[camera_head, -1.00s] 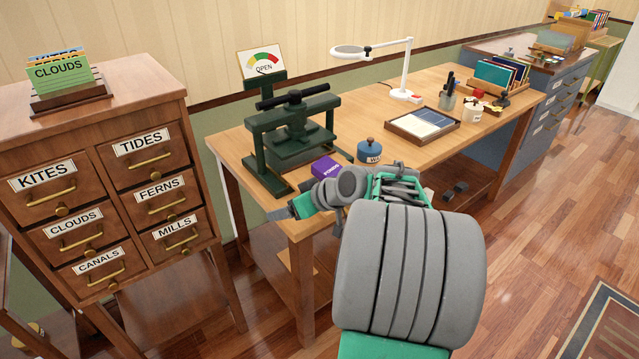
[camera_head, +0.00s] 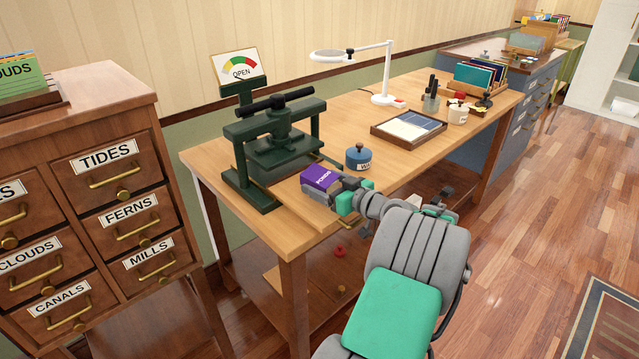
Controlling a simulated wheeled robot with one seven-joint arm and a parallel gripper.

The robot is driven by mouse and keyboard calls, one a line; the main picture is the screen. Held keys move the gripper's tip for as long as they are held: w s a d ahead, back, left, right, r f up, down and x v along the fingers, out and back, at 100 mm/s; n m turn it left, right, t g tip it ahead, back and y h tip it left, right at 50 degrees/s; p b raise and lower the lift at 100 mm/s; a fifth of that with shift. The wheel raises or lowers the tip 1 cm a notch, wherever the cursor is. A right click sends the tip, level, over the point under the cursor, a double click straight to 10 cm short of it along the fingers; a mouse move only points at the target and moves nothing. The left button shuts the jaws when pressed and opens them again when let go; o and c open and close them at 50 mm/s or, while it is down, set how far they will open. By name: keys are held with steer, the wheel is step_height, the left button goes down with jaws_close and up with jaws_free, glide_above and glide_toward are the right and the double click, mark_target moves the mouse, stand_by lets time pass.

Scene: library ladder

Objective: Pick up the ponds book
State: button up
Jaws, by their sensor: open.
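The ponds book (camera_head: 321,177) is a small purple block with white lettering. It lies on the wooden bench near its front left edge, just right of the dark green press. My gripper (camera_head: 325,196) is at the near side of the book, low over the bench edge. The jaws are open and partly hidden by the book and my wrist. I cannot tell whether a finger touches the book.
The green press (camera_head: 272,147) stands close behind the book. A blue lidded pot (camera_head: 359,160) is to its right, and a tray (camera_head: 408,130) and a lamp (camera_head: 387,98) are further along the bench (camera_head: 345,115). A drawer cabinet (camera_head: 95,90) stands at left.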

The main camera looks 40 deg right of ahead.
steer(key=shift+w, duration=0.35)
steer(key=c, duration=1.6)
steer(key=shift+o, duration=0.2)
steer(key=shift+b, duration=0.3)
